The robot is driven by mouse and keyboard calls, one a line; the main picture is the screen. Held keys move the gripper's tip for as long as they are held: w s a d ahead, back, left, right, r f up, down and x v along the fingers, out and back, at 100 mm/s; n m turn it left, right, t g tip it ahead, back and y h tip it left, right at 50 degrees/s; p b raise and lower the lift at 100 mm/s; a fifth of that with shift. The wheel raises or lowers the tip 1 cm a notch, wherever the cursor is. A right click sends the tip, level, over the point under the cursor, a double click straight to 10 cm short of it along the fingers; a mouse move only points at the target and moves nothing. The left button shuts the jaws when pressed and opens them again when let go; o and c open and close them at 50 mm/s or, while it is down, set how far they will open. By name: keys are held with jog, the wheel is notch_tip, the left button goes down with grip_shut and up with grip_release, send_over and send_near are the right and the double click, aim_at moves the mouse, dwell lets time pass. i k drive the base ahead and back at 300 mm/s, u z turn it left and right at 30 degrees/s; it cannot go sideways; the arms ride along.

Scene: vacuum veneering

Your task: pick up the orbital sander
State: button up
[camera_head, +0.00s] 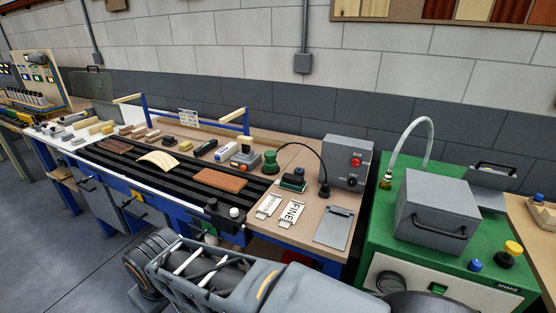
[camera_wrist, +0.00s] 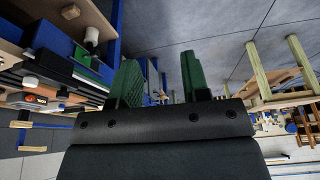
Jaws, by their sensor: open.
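Either may be the orbital sander; I cannot tell for sure at this size. My gripper (camera_wrist: 160,82) is open and empty in the wrist view, its two green fingers apart. It is touching neither tool. I cannot make out the fingers in the head view.
The workbench (camera_head: 245,223) holds black rails, wood panels (camera_head: 220,181), white FINE cards (camera_head: 290,213) and a clipboard (camera_head: 334,228). A grey box (camera_head: 347,160) with a red button stands behind. A green machine (camera_head: 380,218) stands at the right. Open floor (camera_head: 65,240) lies left.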

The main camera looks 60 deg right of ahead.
aim_at(270, 167)
jog(key=z, duration=0.9)
jog(key=i, duration=0.95)
jog(key=z, duration=0.95)
